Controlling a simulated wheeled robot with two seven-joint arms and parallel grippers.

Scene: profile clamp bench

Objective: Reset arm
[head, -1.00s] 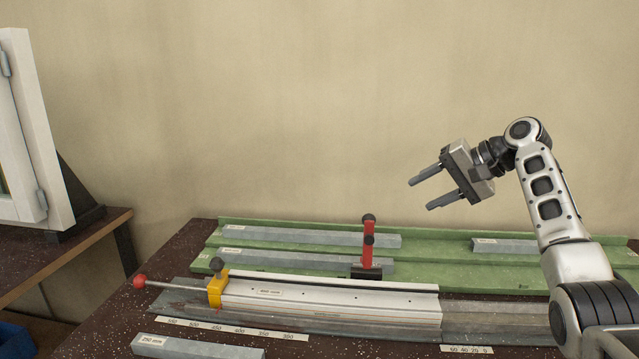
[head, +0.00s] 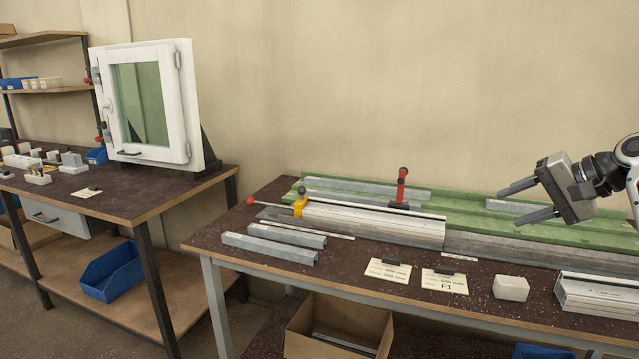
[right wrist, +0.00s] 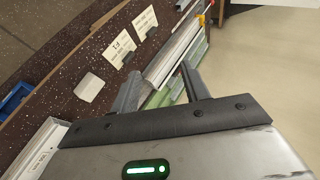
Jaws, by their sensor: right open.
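My right gripper (head: 522,202) is in the air at the right of the head view, above the back of the clamp bench (head: 300,238). Its two fingers are apart with nothing between them. In the right wrist view the spread fingers (right wrist: 160,88) show above the bench, also empty. My left gripper is not in the head view. On the bench a white profile (head: 375,223) lies along the grey rail, with a yellow stop (head: 300,204) at its left end. A red-handled clamp (head: 402,186) stands upright behind it.
Two grey bars (head: 270,248) lie at the bench's front left. Paper cards (head: 388,270), a whitish block (head: 511,288) and another profile (head: 600,296) lie along the front. A cardboard box (head: 338,325) is below. A second table (head: 120,200) at left carries a window frame (head: 145,100).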

